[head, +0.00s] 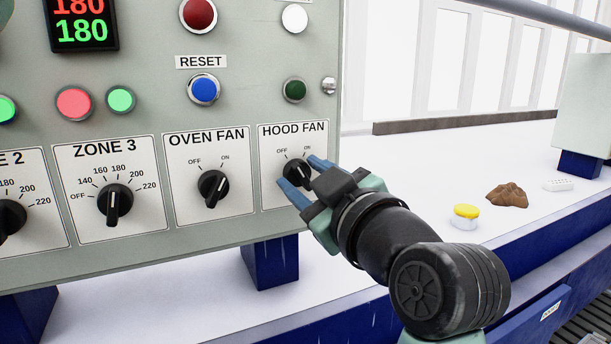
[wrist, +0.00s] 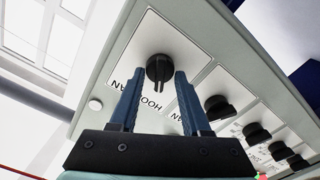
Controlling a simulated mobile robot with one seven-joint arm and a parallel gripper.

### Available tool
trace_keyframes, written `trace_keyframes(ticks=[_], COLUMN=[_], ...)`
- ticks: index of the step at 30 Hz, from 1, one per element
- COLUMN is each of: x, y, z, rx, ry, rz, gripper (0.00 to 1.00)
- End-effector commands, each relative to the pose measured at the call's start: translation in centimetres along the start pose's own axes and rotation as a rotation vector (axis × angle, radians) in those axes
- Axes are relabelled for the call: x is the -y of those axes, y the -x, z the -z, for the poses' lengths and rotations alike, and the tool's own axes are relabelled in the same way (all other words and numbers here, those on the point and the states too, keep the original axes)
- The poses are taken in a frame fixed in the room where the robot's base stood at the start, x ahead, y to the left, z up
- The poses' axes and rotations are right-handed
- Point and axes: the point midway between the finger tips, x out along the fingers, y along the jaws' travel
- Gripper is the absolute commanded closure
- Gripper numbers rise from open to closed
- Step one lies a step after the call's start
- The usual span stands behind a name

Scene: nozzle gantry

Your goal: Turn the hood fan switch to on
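The hood fan switch is a round black knob (head: 297,172) with a raised grip, under the HOOD FAN label with OFF and ON marks, at the panel's right edge. My gripper (head: 303,176) is at it, its two blue fingers apart, one to the upper right and one to the lower left of the knob. In the wrist view the knob (wrist: 159,68) sits between and just beyond the fingertips (wrist: 158,82). Contact is not clear. The fingers partly cover the knob in the head view, and I cannot tell for certain which mark it points to.
The oven fan knob (head: 213,188) and zone 3 knob (head: 115,204) are left of it. A blue reset button (head: 204,90) and a dark green button (head: 294,90) are above. A yellow-topped button (head: 465,215) and brown lump (head: 507,195) lie on the white surface at right.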

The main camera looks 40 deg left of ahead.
Motion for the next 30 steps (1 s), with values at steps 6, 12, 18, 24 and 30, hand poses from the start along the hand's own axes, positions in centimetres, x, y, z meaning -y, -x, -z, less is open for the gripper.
trace_keyframes(ticks=[6, 12, 18, 24, 30], x=[-0.01, -0.01, -0.04, -0.11, -0.21], y=[0.02, 0.02, 0.02, 0.01, 0.00], z=[0.02, 0.02, 0.03, 0.06, 0.11], rx=[0.000, 0.000, 0.000, -0.001, -0.001], ry=[0.000, -0.002, -0.039, -0.147, -0.318], rz=[0.000, 0.000, 0.000, 0.000, 0.001], gripper=[0.94, 1.00, 1.00, 1.00, 1.00])
